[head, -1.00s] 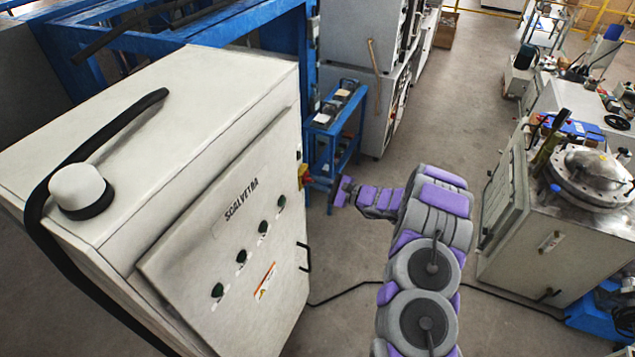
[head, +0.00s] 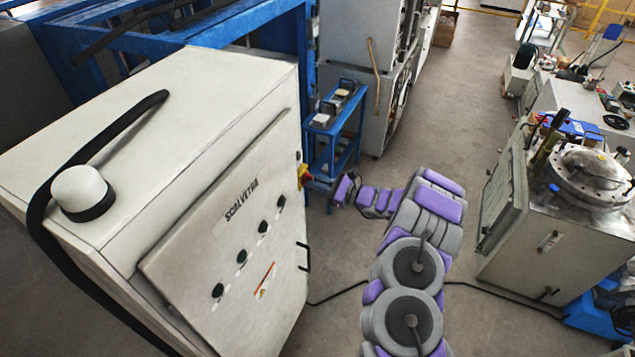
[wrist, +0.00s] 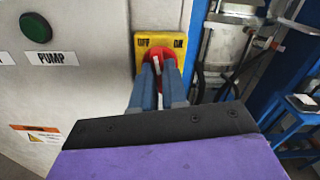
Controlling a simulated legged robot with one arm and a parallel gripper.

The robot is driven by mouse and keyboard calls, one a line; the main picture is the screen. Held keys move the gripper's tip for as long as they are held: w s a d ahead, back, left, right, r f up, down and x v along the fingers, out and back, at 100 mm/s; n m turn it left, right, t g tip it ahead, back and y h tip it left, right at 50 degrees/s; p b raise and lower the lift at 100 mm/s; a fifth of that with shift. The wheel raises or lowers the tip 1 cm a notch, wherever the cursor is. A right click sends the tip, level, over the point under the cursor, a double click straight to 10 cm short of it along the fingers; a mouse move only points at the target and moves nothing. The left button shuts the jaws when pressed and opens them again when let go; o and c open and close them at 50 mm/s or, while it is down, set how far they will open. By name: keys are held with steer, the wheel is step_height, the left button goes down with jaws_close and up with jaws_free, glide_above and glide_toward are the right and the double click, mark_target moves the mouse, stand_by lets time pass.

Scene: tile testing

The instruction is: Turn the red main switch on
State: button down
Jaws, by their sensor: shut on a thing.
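The red main switch (wrist: 170,63) sits on a yellow plate (wrist: 141,44) marked OFF at left and ON at right.
The pale cabinet (head: 205,110) fills the left, with several dark buttons and a door handle (head: 303,256). In the wrist view, a green PUMP button (wrist: 36,28) is left of the switch. A blue cart (head: 322,155) stands behind my gripper.

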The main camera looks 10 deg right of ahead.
steer(key=m, duration=1.1)
steer(key=shift+w+d+r+p, duration=0.1)
steer(key=shift+w+r+p, duration=0.1)
steer(key=shift+p, duration=0.1)
steer(key=shift+m, duration=0.4)
steer(key=c, duration=1.2)
jaws_free()
steer(key=shift+w+f, duration=0.1)
steer(key=shift+f, duration=0.1)
steer(key=shift+c, duration=0.2)
steer(key=shift+o, duration=0.4)
steer(key=shift+d, duration=0.1)
steer(key=v, duration=1.7)
steer(key=shift+s+d+p, duration=0.15)
steer(key=shift+s+p, duration=0.1)
steer(key=shift+p, duration=0.2)
